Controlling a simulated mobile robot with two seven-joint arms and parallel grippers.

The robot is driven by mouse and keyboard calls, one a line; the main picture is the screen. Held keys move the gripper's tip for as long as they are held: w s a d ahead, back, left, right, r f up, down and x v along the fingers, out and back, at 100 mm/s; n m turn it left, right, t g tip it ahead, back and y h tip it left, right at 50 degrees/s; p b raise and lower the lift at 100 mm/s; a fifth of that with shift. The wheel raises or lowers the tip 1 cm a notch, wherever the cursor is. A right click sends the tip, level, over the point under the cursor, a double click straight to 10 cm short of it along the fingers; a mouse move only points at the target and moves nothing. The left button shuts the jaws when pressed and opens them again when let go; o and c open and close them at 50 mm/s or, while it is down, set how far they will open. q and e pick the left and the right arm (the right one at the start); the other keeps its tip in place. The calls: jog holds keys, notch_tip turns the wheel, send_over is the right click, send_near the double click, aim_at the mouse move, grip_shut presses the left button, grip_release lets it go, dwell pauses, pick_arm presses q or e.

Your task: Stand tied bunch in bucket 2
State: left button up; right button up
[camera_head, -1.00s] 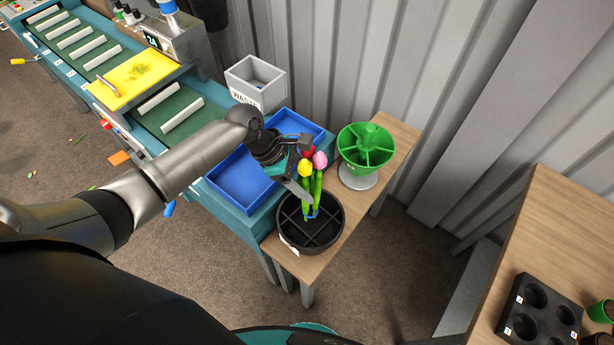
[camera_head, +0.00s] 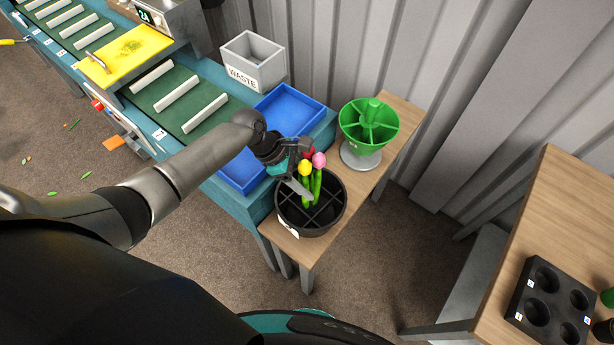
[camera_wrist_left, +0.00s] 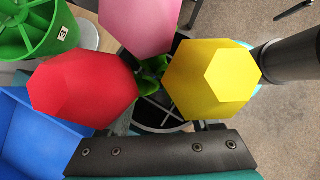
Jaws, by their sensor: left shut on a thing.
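The tied bunch (camera_head: 317,186) has a red, a yellow and a pink tulip head on green stems. My left gripper (camera_head: 302,188) is shut on it, and the bunch stands about upright. Its lower stems are inside the round black bucket (camera_head: 311,235), which has a crossed divider grid. I cannot tell if the stem ends touch the bottom, and the tie is hidden. The bucket's white label is not legible. In the left wrist view the heads (camera_wrist_left: 210,80) fill the middle and hide most of the bucket. My right gripper is not in view.
A green divided bucket (camera_head: 368,125) on a grey foot stands behind on the same wooden bench (camera_head: 408,118). Blue trays (camera_head: 290,108) and a grey waste bin (camera_head: 253,62) are to the left. A black tray with holes (camera_head: 551,305) lies on the right table.

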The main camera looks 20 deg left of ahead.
aim_at(306, 167)
pick_arm(q)
jog(key=shift+f, duration=0.4)
jog(key=o, duration=1.5)
jog(key=p+v, duration=0.2)
jog(key=v, duration=0.1)
jog(key=p+v, duration=0.3)
jog(key=v, duration=0.1)
jog(key=p+v, duration=0.3)
jog(key=shift+d+r, duration=0.2)
jog(key=shift+r, duration=0.4)
dwell(0.3)
